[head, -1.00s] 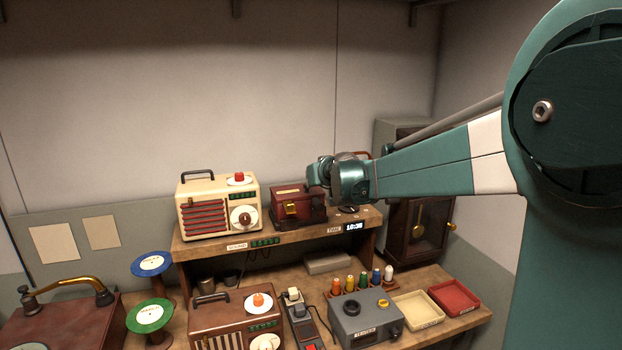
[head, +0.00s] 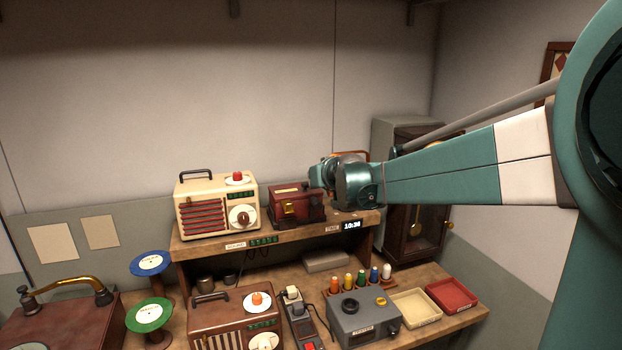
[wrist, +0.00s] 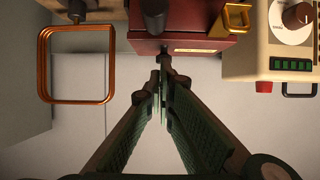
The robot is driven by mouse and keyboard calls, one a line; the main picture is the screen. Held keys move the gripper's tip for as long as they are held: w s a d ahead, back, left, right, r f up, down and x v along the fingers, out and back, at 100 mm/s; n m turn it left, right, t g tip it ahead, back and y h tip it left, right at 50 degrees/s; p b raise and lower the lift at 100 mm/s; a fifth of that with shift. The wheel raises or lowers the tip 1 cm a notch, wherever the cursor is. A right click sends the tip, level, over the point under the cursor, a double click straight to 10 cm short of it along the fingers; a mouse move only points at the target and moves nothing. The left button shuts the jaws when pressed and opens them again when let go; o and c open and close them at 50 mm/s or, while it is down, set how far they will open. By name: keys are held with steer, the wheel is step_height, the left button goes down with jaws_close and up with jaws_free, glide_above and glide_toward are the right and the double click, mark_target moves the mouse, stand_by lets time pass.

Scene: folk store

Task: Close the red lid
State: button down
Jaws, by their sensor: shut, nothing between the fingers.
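A dark red box (head: 296,209) with a brass clasp stands on the raised shelf, right of the cream radio. Its red lid (head: 288,189) shows on top and looks about level in the head view; I cannot tell whether it is fully shut. My gripper (head: 318,177) is at the box's upper right side, and its fingertips are hard to make out there. In the wrist view the red box (wrist: 185,47) is at the top, and my gripper (wrist: 162,82) has its fingers together and empty, pointing at the box's edge. I cannot tell whether they touch it.
The cream radio (head: 218,208) stands close on the left of the box. An orange-brown frame (wrist: 76,101) shows in the wrist view. A clock cabinet (head: 413,225) stands at the right. The bench below holds a grey tester (head: 358,320) and a red tray (head: 452,293).

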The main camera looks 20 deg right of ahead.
steer(key=shift+s+r+p, duration=0.2)
steer(key=shift+s, duration=0.75)
steer(key=shift+s+r+p, duration=0.2)
steer(key=shift+s+p, duration=0.05)
steer(key=shift+s, duration=0.7)
steer(key=shift+s+r+p, duration=0.2)
steer(key=shift+s, duration=0.75)
steer(key=s+a+f+g+b, duration=0.1)
steer(key=s+a+f, duration=0.2)
steer(key=s, duration=0.4)
steer(key=s+a+f+g+b, duration=0.1)
steer(key=s+a+f, duration=0.15)
steer(key=s, duration=0.45)
steer(key=s+a+f+g+b, duration=0.1)
steer(key=s+a+f, duration=0.1)
steer(key=s+a, duration=0.35)
steer(key=s+f+g+b, duration=0.1)
steer(key=s+f, duration=0.4)
steer(key=s, duration=0.3)
steer(key=s+f+g+b, duration=0.1)
steer(key=s+f, duration=0.3)
steer(key=s, duration=0.4)
steer(key=s+a+f+b, duration=0.1)
steer(key=s+f, duration=0.4)
steer(key=s, duration=0.3)
steer(key=shift+s+f+g, duration=0.2)
steer(key=shift+f+g, duration=0.1)
steer(key=shift+g, duration=0.1)
